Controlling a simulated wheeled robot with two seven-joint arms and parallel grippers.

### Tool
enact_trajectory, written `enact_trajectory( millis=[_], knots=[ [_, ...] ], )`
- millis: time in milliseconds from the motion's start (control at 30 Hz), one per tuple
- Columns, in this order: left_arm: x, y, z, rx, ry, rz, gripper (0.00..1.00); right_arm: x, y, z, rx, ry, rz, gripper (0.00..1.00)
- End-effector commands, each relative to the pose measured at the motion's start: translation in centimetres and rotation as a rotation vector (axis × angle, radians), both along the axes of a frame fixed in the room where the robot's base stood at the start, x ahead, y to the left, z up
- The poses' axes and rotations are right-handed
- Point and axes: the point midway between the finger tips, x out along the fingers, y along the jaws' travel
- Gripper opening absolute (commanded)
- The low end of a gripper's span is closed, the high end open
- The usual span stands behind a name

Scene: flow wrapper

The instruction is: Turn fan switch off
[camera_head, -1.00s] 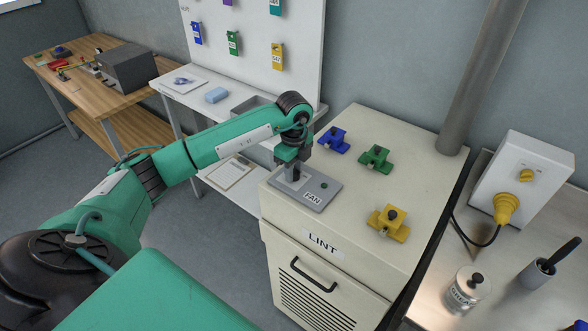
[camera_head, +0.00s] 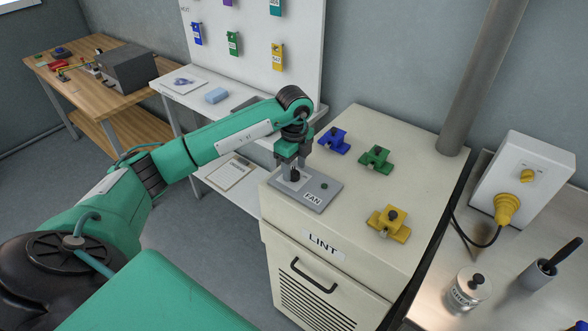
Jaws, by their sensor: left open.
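The fan switch plate (camera_head: 317,189) is a grey panel labelled FAN on top of the cream cabinet (camera_head: 352,222). A dark switch knob (camera_head: 294,175) stands on a pale patch at the plate's left part, and a small green button or light (camera_head: 324,185) sits to its right. My left gripper (camera_head: 292,172) points down over the knob, its fingers close around or beside it. It is open; whether the fingers touch the knob cannot be told. The knob's setting is too small to read. My right gripper is not in view.
Blue (camera_head: 333,140), green (camera_head: 375,158) and yellow (camera_head: 388,224) clamp-like blocks stand on the cabinet top, right of the plate. A grey pipe (camera_head: 480,80) rises behind. A white box with a yellow plug (camera_head: 507,208) stands on the right bench.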

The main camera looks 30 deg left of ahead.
Motion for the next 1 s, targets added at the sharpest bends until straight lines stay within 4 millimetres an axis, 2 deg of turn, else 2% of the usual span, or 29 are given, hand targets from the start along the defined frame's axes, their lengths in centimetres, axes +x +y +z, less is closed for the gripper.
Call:
enact_trajectory(
  millis=[300, 500, 700, 1000],
  knots=[
    [0.1, 0.1, 7.0, 0.000, -0.008, 0.001, 0.51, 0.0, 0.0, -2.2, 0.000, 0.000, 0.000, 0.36],
    [0.1, 0.1, 10.8, 0.003, -0.005, 0.001, 0.51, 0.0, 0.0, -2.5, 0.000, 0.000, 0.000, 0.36],
    [0.0, 0.1, 12.2, 0.002, -0.003, 0.002, 0.51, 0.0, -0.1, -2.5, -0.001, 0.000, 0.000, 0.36],
    [0.0, 0.1, 12.5, 0.001, -0.002, 0.002, 0.51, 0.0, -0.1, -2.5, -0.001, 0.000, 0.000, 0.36]
  ],
)
